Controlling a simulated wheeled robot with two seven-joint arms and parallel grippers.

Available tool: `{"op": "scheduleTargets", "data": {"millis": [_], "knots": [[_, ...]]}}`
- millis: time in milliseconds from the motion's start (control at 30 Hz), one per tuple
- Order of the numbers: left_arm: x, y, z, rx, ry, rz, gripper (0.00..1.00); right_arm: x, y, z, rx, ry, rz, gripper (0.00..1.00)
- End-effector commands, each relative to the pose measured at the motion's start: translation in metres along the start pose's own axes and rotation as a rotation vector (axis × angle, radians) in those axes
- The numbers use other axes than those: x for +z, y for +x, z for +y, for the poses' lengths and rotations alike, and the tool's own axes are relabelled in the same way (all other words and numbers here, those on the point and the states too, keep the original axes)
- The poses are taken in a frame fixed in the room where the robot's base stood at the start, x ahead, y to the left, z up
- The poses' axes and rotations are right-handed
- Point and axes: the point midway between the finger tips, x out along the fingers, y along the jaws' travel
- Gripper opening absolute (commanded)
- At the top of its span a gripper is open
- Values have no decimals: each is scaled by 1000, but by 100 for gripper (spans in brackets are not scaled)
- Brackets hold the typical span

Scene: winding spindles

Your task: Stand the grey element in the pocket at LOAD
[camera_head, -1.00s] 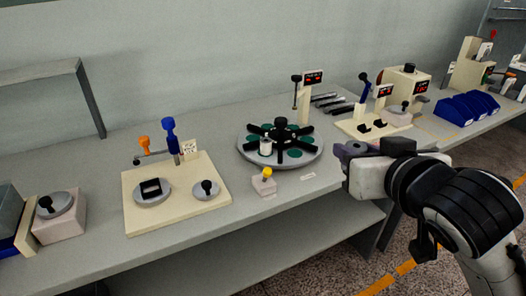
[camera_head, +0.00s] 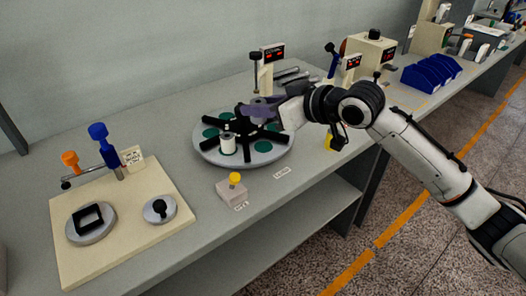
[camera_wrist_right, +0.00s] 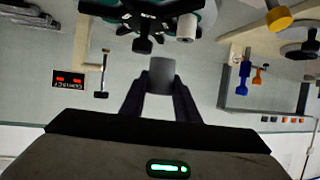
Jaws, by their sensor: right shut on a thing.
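My right gripper (camera_head: 258,108) is over the far side of the round grey turntable (camera_head: 204,153). In the right wrist view its two dark fingers (camera_wrist_right: 161,92) are shut on a grey cylindrical element (camera_wrist_right: 161,74). In the head view the fingers and arm make the element hard to make out. The turntable has a black spoked hub and several green pockets (camera_head: 263,146). A white cylinder (camera_head: 228,143) stands in a near-left pocket; it also shows in the right wrist view (camera_wrist_right: 186,28). I cannot read which pocket is LOAD. My left gripper is not in view.
A block with a yellow button (camera_head: 234,178) stands in front of the turntable, beside a small label (camera_head: 283,172). A post with a red display (camera_head: 272,53) stands behind. A cream board (camera_head: 120,235) is at left. Blue bins (camera_head: 431,72) are at right.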

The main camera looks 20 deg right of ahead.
Motion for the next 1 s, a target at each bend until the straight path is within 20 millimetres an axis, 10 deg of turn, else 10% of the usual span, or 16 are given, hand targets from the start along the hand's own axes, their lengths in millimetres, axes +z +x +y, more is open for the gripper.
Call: {"op": "scheduleTargets", "data": {"millis": [200,1000], "knots": [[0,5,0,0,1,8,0,2,12,27,-7,-2,-1,6],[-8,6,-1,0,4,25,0,87,47,27,-8,-3,1,6]]}}
